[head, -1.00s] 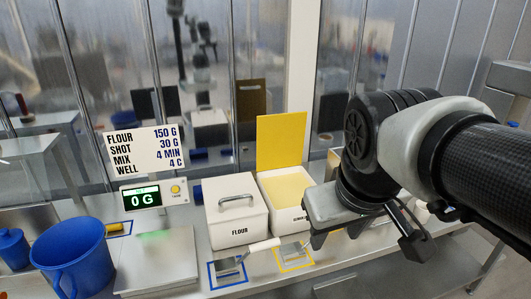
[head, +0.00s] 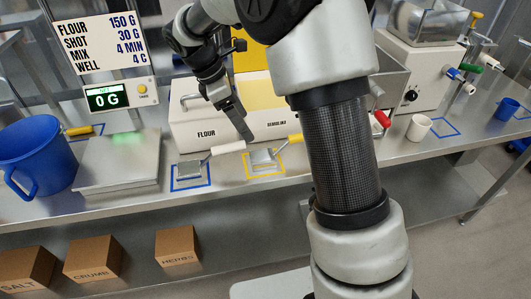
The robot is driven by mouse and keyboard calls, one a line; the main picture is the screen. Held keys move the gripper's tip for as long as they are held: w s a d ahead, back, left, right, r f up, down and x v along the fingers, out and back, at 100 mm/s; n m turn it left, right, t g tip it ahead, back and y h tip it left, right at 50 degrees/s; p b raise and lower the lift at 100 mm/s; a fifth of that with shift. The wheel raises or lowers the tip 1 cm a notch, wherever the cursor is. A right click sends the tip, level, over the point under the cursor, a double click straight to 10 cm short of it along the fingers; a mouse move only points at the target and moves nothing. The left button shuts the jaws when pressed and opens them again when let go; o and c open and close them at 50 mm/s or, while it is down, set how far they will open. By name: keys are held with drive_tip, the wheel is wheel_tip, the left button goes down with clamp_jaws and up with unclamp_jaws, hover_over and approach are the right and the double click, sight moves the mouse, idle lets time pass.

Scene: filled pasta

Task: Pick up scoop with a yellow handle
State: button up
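The scoop with a yellow handle (head: 263,156) lies in a yellow-outlined square on the steel counter. Its metal pan is at the left and its yellow handle (head: 291,140) points up to the right, partly close to my forearm. My gripper (head: 246,134) points down just above and left of this scoop, near the end of the white handle of the other scoop. It appears apart from the yellow handle. The gripper shows nearly edge-on, so its finger gap is hidden. I see nothing held in it.
A scoop with a white handle (head: 191,169) lies in a blue outline to the left. The flour bin (head: 205,133) and a yellow-lidded bin stand behind. A scale (head: 118,165) and blue jug (head: 38,160) are left. A white cup (head: 419,128) and a machine (head: 420,75) stand right.

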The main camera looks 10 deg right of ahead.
approach(266, 161)
drive_tip(key=shift+d+f+b, duration=0.35)
drive_tip(key=shift+d+f, duration=0.25)
drive_tip(key=shift+d, duration=0.1)
drive_tip(key=x, duration=0.5)
drive_tip(key=shift+s+d, duration=0.15)
drive_tip(key=shift+d, duration=0.15)
drive_tip(key=c, duration=1.1)
drive_tip(key=shift+c, duration=0.2)
drive_tip(key=shift+r, duration=0.15)
